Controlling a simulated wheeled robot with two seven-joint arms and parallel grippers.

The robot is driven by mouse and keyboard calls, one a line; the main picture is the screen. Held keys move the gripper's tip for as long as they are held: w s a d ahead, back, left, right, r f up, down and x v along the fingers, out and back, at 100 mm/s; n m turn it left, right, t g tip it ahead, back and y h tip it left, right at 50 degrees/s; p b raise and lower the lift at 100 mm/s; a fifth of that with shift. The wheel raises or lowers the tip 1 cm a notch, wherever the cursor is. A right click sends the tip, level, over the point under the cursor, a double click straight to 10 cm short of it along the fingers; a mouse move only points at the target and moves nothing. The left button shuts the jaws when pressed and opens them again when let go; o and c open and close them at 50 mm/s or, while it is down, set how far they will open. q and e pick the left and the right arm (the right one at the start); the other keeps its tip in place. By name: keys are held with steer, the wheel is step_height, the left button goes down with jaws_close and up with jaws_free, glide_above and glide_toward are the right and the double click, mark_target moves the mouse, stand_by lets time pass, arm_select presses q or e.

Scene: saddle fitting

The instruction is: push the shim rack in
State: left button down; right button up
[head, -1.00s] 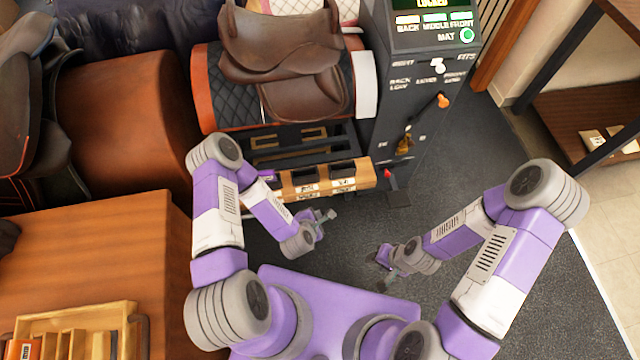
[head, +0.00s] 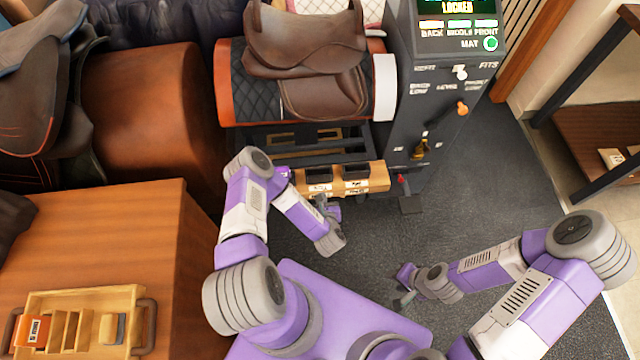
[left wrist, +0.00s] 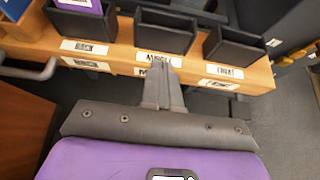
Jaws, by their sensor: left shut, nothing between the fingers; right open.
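The shim rack (head: 378,179) is a pale wooden bar with black bins and white labels. It sticks out in front of the dark frame below the brown saddle. In the left wrist view its wooden front (left wrist: 120,54) crosses the upper part, with black bins (left wrist: 165,32) and a purple piece in the left bin. My left gripper (head: 321,202) is shut and empty, its tips (left wrist: 158,66) at the middle label of the rack front. I cannot tell whether they touch. My right gripper (head: 402,299) is open and empty, low over the floor, well away from the rack.
A dark control post (head: 435,110) with a screen reading LOCKED and several knobs stands right of the rack. The saddle (head: 305,45) sits above on its stand. A wooden bench (head: 110,235) with a slotted tray (head: 85,297) is at left. The floor at right is clear.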

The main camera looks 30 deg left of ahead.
mark_target(318, 177)
arm_select(q)
steer(key=x, duration=0.2)
steer(key=b+x, duration=0.1)
steer(key=x, duration=0.1)
steer(key=r+x, duration=0.1)
steer(key=x, duration=0.1)
steer(key=shift+w+a, duration=0.25)
steer(key=shift+w, duration=0.1)
steer(key=shift+w+a, duration=0.35)
steer(key=shift+w, duration=0.2)
arm_select(e)
steer(key=shift+f, duration=1)
arm_select(q)
steer(key=shift+b, duration=0.3)
